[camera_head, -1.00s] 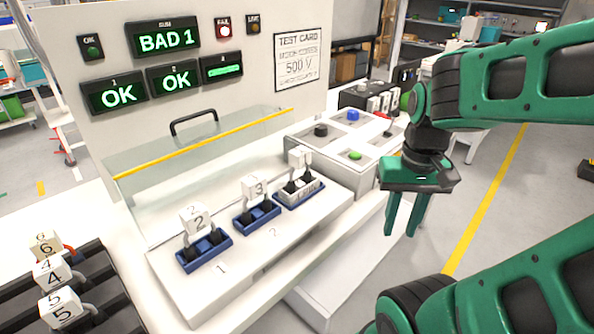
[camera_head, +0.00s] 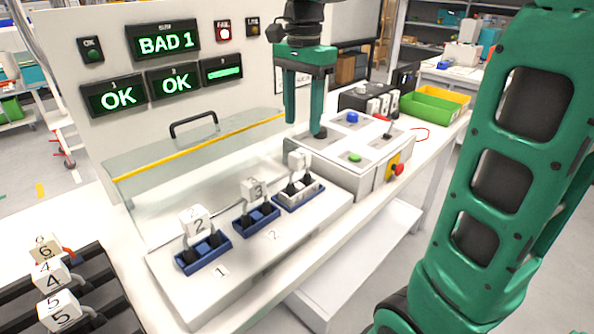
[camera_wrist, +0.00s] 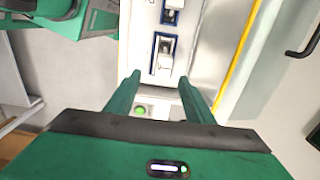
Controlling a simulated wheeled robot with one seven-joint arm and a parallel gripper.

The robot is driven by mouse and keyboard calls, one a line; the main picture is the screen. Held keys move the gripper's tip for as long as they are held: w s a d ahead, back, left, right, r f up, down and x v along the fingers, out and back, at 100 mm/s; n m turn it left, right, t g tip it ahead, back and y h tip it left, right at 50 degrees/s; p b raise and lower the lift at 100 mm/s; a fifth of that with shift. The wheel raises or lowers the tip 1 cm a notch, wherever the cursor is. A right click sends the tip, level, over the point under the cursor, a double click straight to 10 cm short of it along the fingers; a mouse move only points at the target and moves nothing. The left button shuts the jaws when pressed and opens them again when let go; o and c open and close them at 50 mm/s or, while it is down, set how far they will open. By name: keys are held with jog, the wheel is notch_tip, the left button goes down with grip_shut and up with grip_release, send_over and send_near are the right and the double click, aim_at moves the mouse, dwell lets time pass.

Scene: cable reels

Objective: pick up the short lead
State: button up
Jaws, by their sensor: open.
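Three leads with white numbered tags stand in blue holders on the white test bench: lead 2 (camera_head: 196,222), lead 3 (camera_head: 254,190) and a third lead (camera_head: 299,170) in the holder nearest the button box. The third lead's tag is not readable, and its connector looks greyer. It also shows in the wrist view (camera_wrist: 163,52). I cannot tell from its look which lead is short. My gripper (camera_head: 304,128) points down, open and empty, above the button box and behind the third lead. In the wrist view its fingertips (camera_wrist: 160,80) are apart with nothing between them.
Leads 6 (camera_head: 44,250), 4 (camera_head: 52,276) and 5 (camera_head: 62,310) sit in a black rack at left. A raised clear cover (camera_head: 190,150) with a yellow edge stands behind the holders. The button box (camera_head: 350,160) has a red stop knob (camera_head: 397,170). Green and yellow bins (camera_head: 432,108) stand beyond.

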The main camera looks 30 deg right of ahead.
aim_at(299, 153)
jog(key=shift+w+a+f, duration=0.1)
jog(key=shift+a+f, duration=0.05)
jog(key=shift+f, duration=0.1)
notch_tip(299, 153, down, 5)
jog(key=shift+r, duration=0.1)
jog(key=shift+w+f, duration=0.2)
jog(key=shift+f, duration=1.15)
jog(key=shift+w+f, duration=0.15)
jog(key=shift+f, duration=1.2)
jog(key=c, duration=1.2)
jog(key=shift+r, duration=0.15)
notch_tip(299, 153, up, 12)
